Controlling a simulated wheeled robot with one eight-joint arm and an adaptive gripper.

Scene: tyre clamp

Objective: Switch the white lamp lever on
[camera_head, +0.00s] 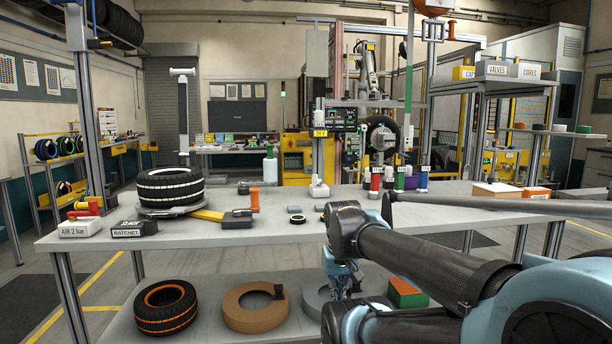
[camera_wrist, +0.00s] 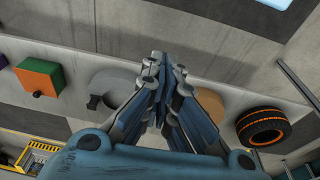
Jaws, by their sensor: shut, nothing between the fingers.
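A small white fixture with an upright stub (camera_head: 319,188) stands on the bench top below a yellow sign; it may be the lamp lever, but it is too small to tell on from off. My gripper (camera_head: 341,290) hangs below the front edge of the bench top, in front of the lower shelf, well below and apart from the white fixture. In the wrist view my gripper (camera_wrist: 166,66) is shut and empty, its fingers close together. The lever does not show in the wrist view.
The bench top (camera_head: 265,228) holds a white-striped tyre (camera_head: 170,187), an air box with a red lever (camera_head: 85,210), a ratchet box (camera_head: 133,229) and an orange post (camera_head: 254,199). The lower shelf holds an orange-striped tyre (camera_head: 166,307), a brown ring (camera_head: 252,312) and an orange-green box (camera_head: 407,292).

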